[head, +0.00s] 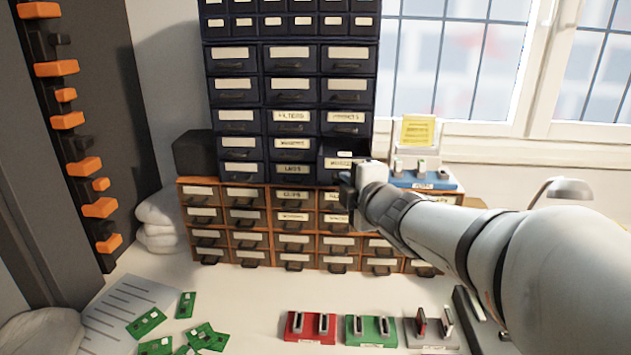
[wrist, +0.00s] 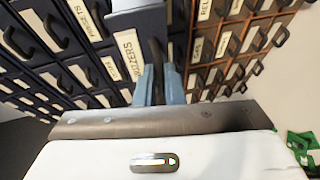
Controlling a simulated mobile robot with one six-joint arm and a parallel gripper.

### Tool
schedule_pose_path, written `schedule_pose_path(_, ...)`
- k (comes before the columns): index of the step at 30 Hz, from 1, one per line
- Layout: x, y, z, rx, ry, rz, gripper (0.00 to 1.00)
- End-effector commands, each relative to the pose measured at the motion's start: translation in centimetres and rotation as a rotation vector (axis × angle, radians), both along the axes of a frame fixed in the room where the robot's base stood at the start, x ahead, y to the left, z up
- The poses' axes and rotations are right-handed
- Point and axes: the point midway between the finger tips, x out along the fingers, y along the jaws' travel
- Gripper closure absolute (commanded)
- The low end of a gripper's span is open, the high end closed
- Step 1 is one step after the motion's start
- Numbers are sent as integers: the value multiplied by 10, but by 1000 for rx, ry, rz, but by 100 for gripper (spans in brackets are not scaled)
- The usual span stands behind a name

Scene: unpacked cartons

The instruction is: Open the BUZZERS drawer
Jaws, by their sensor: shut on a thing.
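The BUZZERS drawer is at the bottom right of the dark cabinet. Its front (head: 338,163) stands out from its neighbours and a dark opening shows above it, so it looks partly slid out. In the wrist view, its label (wrist: 128,52) reads mostly as BUZZERS. My gripper (head: 348,183) is at the drawer's front in the head view, with its fingertips partly hidden by my wrist. In the wrist view, the blue-grey fingers of my gripper (wrist: 156,85) are shut on the drawer's dark handle (wrist: 156,52).
An orange-framed drawer cabinet (head: 318,205) stands directly below. A blue tray (head: 425,181) with small parts and a yellow note (head: 418,130) are at right. Green circuit boards (head: 147,322) and red (head: 310,338) and green holders (head: 371,341) lie on the bench in front.

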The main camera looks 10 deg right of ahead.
Motion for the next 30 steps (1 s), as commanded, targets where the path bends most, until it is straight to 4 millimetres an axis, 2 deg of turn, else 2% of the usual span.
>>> schedule_pose_path(7,0,2,1,1,1,0,100)
schedule_pose_path(8,0,2,1,1,1,0,91)
schedule_pose_path(16,0,5,1,1,1,6,70)
schedule_pose_path(25,-4,4,3,0,0,7,70)
schedule_pose_path(30,-25,0,9,-1,-3,5,70)
